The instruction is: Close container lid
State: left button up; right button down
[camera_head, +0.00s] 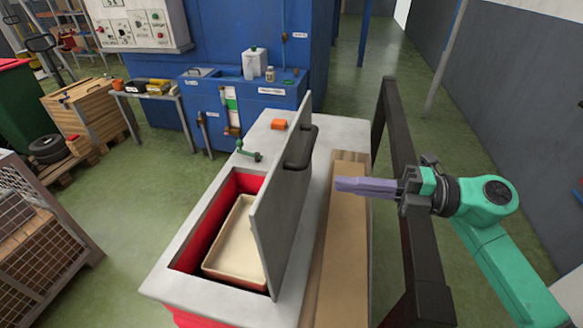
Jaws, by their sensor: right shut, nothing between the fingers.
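The container (178,285) has a grey top rim and a red inside. Its grey lid (275,225) stands open, nearly upright, along the right side of the opening. A dark handle (300,148) sits on the lid's right face near its far end. A tray with pale contents (236,240) lies inside the container, partly hidden by the lid. My right gripper (342,186) is shut and empty, to the right of the lid and apart from it, with its fingers pointing left. My left gripper is not in view.
A wooden board (335,255) lies right of the lid. A dark frame (408,200) stands beside it, near my right arm. A blue machine (245,95) stands behind.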

aim_at(273, 175)
jog(key=p+x, duration=0.5)
jog(key=x, duration=0.5)
jog(key=shift+a+r, duration=0.15)
jog(key=shift+a, duration=0.2)
jog(key=shift+w, duration=0.1)
